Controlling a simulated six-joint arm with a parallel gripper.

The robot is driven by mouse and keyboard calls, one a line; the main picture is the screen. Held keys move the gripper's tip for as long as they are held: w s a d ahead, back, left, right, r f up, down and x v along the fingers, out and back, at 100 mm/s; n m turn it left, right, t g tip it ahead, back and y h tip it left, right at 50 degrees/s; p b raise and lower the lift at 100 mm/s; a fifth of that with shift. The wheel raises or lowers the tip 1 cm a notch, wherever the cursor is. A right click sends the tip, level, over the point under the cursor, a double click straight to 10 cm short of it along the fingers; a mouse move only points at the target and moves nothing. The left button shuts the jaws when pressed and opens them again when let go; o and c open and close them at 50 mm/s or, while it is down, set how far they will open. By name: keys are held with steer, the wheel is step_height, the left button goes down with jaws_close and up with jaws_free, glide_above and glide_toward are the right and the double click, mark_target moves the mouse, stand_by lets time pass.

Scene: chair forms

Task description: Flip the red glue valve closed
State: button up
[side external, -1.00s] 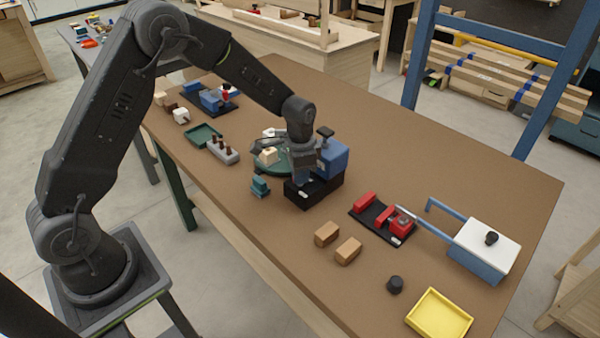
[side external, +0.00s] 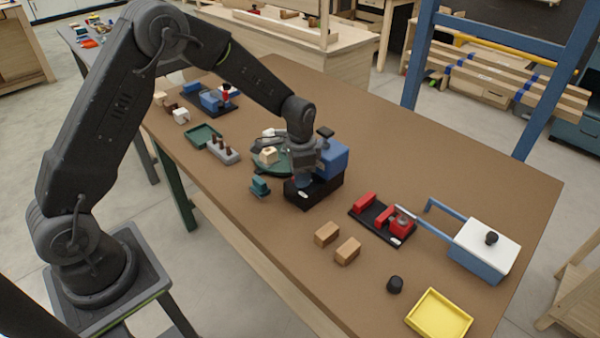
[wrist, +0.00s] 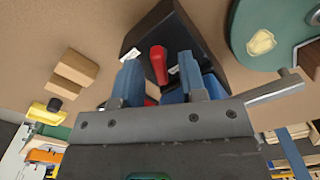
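In the wrist view, a red lever (wrist: 158,62) with a rounded end stands over a black base (wrist: 165,25); I take it as the glue valve. My gripper (wrist: 159,72) is open, with one blue finger on each side of the lever and small gaps between. More red shows lower down, close to the gripper body. In the side view, my gripper (side external: 304,181) is low over the black base (side external: 318,193), beside a blue box (side external: 333,160) with a dark knob on top. The lever is hidden there by my wrist.
A green round plate (side external: 271,170) with a cream block (side external: 268,155) stands behind my gripper. A teal block (side external: 260,187) is to the left. Two wooden blocks (side external: 327,234) and a red clamp on a black plate (side external: 384,222) are to the right.

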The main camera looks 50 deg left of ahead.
step_height(320, 180, up, 14)
stand_by(0.6)
steer(key=shift+s+f, duration=0.1)
steer(key=f, duration=1.4)
steer(key=shift+s+a, duration=0.2)
steer(key=shift+s, duration=0.1)
steer(key=shift+c, duration=0.3)
steer(key=shift+r, duration=0.1)
jaws_close()
